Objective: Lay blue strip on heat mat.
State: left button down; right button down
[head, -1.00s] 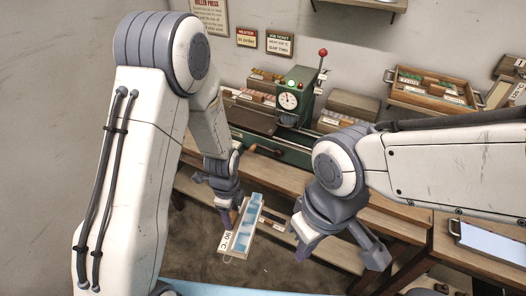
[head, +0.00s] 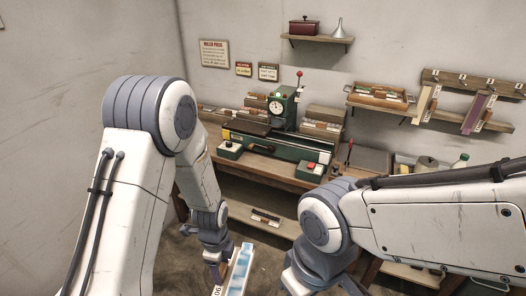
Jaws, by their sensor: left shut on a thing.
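My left gripper (head: 222,272) is low in the middle of the head view, shut on a pale narrow board (head: 232,284). A light-blue strip (head: 240,270) shows along the top of this board, and the board's near end is cut off by the picture's bottom edge. My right gripper (head: 322,286) is to the right of the board, empty, its fingers spread and partly cut off below. A dark flat plate (head: 250,128) is at the left of the green press (head: 287,145) on the back bench. I cannot tell whether it is the heat mat.
The wooden bench (head: 262,168) runs along the back wall, with card boxes (head: 322,122) behind the press. A lever with a red knob (head: 299,74) stands up at the press. A tray of strips (head: 380,97) and a slotted rack (head: 480,85) are at the right.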

aim_at(363, 156)
jog(key=u, duration=0.6)
jog(key=i, duration=0.65)
jog(key=u, duration=0.8)
jog(key=i, duration=1.85)
jog(key=z, duration=1.5)
jog(key=i, duration=0.9)
jog(key=z, duration=0.65)
